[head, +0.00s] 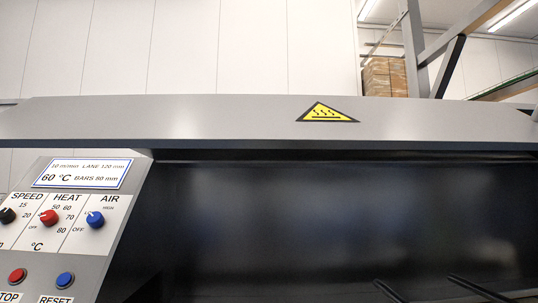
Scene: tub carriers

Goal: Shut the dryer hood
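The dryer hood (225,118) shows in the head view as a long grey band across the picture, with a yellow hot-surface label (328,113) on its face. Below it is a wide, dark, slightly shiny surface (320,215); I cannot tell whether this is the hood's inside or the dryer's back wall. The hood appears raised above the dark space. No handle shows on the visible part. My gripper is not in view.
A control panel (75,185) at left carries SPEED, HEAT and AIR knobs, with a red STOP button (17,275) and a blue RESET button (65,280) below. Two dark rods (387,290) stick up at the lower right. Stacked boxes (385,78) and a metal frame stand behind.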

